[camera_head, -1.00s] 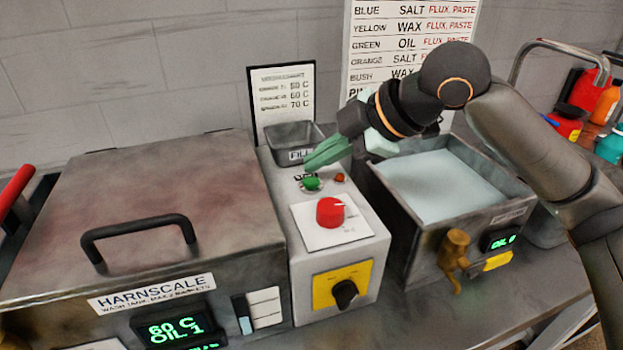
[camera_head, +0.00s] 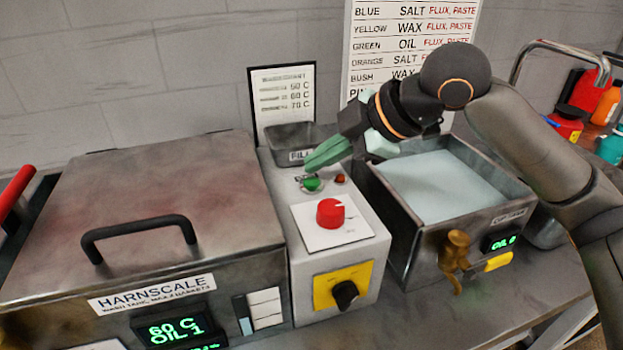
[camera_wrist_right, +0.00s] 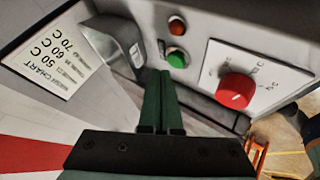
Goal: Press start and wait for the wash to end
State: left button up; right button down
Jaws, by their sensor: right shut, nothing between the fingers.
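The green start button (camera_head: 312,184) sits on the grey control panel (camera_head: 366,236), beside a small red-orange lamp or button (camera_head: 340,178). In the right wrist view the green button (camera_wrist_right: 177,59) is just beyond and right of the fingertips. My right gripper (camera_head: 312,164) is shut and empty, its green fingers just above and behind the green button; a slight gap seems to show. The wash tank (camera_head: 145,215), labelled HARNSCALE, has its lid closed, and its display (camera_head: 172,330) reads 60 C, OIL 1. My left gripper is out of view.
A red dial (camera_head: 330,212) and a black knob on a yellow plate (camera_head: 345,292) are on the panel. A metal FILL cup (camera_head: 297,142) is behind the fingers. An open tank (camera_head: 408,228) with pale liquid stands under my right arm.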

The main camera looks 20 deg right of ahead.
dwell(0.7)
jog(key=shift+f, duration=0.4)
jog(key=shift+f, duration=0.4)
dwell(0.7)
jog(key=shift+r+p, duration=0.85)
jog(key=shift+p, duration=0.6)
